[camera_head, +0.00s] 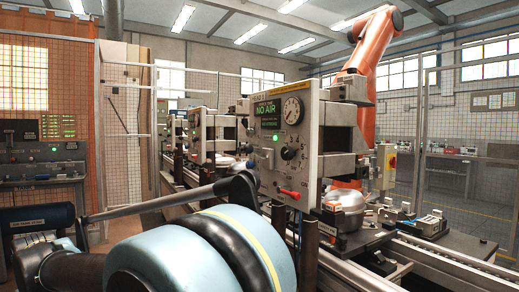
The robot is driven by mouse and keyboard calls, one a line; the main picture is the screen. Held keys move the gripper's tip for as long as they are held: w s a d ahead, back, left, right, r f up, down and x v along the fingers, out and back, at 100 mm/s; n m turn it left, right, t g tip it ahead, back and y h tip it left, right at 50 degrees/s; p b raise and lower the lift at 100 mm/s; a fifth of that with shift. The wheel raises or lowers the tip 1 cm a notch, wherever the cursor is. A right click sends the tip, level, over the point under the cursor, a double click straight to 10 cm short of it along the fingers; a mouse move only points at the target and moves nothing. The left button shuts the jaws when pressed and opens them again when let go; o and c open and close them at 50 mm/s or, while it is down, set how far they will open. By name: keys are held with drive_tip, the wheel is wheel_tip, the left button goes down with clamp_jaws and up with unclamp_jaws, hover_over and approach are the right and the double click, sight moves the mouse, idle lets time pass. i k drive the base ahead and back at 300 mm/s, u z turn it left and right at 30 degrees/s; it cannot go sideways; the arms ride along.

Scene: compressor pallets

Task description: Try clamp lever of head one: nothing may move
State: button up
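Test heads stand in a row along the line. The nearest one (308,120) carries a front panel with a dark display (268,113) reading "NO AIR" in green, a round white gauge (292,110), a lit green lamp and a black knob (288,153). A small red-handled lever (289,194) sits low on this panel, nearly level. My light-blue arm (185,255) fills the lower foreground, in front of the panel's lower left. My gripper cannot be made out.
A metal pot-like part (345,200) sits on a dark pallet (350,240) beside the nearest head. Conveyor rails (420,262) run to the lower right. An orange robot arm (372,45) stands behind. A control console (45,170) is at left; mesh fencing surrounds the area.

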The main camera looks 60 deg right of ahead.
sight(248, 148)
drive_tip(key=z, duration=1.8)
drive_tip(key=k, duration=1.55)
drive_tip(key=z, duration=0.3)
